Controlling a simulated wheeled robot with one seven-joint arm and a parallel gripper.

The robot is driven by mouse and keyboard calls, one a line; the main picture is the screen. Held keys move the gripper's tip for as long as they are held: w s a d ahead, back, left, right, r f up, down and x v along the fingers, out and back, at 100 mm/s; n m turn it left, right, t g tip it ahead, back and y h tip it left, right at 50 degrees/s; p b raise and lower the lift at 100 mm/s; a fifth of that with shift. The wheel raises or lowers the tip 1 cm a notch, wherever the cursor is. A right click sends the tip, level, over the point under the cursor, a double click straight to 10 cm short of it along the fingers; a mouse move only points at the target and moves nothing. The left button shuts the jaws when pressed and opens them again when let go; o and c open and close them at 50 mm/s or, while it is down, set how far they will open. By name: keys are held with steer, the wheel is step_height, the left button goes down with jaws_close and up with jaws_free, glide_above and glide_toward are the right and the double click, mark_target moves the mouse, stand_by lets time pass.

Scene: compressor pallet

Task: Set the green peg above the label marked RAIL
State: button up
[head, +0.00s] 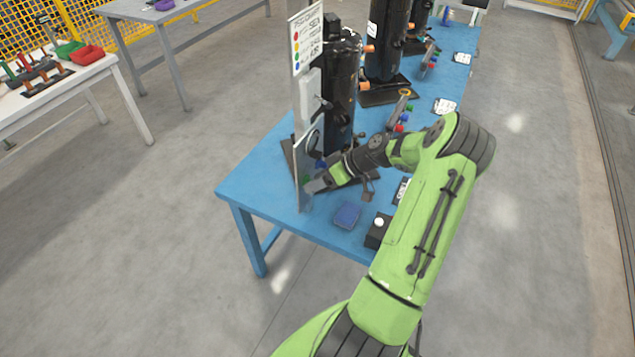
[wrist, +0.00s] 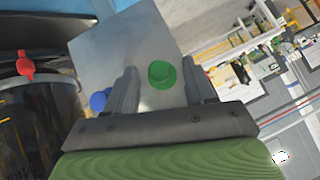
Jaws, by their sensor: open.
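The green peg (wrist: 162,74) shows round and end-on against a grey metal plate (wrist: 115,50) in the wrist view. My gripper (wrist: 160,84) is open, with one finger on each side of the peg and gaps between. In the head view my gripper (head: 316,185) is at the upright plate (head: 303,199) on the near end of the blue table; the green peg (head: 306,179) shows small beside it. A blue peg (wrist: 98,101) is left of the fingers in the wrist view. I cannot read a label marked RAIL.
Black compressor tanks (head: 340,95) stand in a row on the blue table (head: 255,178). A sign with coloured dots (head: 307,40) stands above the plate. A blue tray (head: 347,215) and a black box with a white button (head: 379,229) lie near the table's front edge.

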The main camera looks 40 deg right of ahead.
steer(key=shift+w+a+f, duration=0.1)
steer(key=shift+w+f, duration=0.05)
steer(key=shift+f, duration=0.05)
steer(key=shift+c, duration=0.5)
jaws_close()
